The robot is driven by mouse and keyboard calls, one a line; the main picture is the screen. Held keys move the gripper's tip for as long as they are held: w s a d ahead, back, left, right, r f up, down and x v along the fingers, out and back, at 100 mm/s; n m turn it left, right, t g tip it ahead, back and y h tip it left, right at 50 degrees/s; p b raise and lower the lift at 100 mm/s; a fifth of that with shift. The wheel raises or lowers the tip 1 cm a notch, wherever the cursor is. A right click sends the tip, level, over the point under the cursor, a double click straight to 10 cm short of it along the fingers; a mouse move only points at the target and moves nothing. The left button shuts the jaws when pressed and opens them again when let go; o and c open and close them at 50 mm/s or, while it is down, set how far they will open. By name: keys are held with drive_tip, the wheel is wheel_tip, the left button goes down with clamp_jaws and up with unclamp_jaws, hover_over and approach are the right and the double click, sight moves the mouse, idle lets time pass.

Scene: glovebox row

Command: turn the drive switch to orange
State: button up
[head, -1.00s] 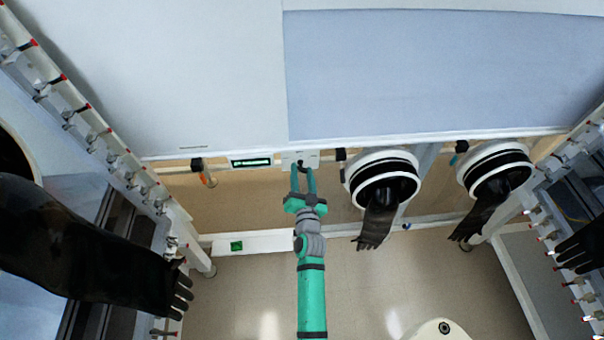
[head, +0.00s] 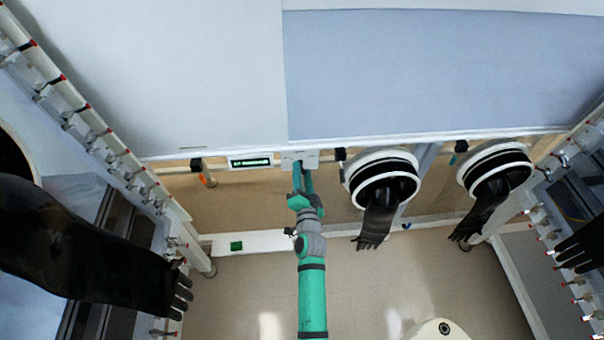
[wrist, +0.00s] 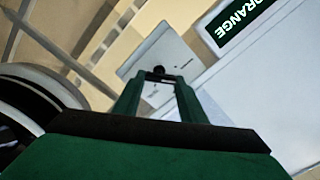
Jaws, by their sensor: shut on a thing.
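The drive switch is a small dark knob (wrist: 158,71) on a pale plate (wrist: 183,62) in the wrist view. In the head view, the plate (head: 308,156) is on the front edge of the bench. My gripper (wrist: 159,78) is shut on the knob, one finger on each side; it also shows in the head view (head: 302,166), rolled and seen nearly edge-on. A dark display (wrist: 241,16) beside the plate reads ORANGE in the wrist view. It also shows left of the switch in the head view (head: 251,162), too small to read. The fingers hide part of the knob.
A white glove port (head: 382,166) with a hanging black glove (head: 378,221) is close to the right of my arm. Another port (head: 494,163) is further right. A small orange-tipped fitting (head: 208,180) hangs left of the display. The floor below is mostly clear.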

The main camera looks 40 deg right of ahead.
drive_tip(key=shift+m, duration=0.5)
drive_tip(key=o, duration=1.1)
drive_tip(key=shift+c, duration=0.2)
drive_tip(key=shift+s, duration=0.1)
drive_tip(key=v, duration=1)
drive_tip(key=shift+s, duration=0.4)
drive_tip(key=shift+a, duration=0.2)
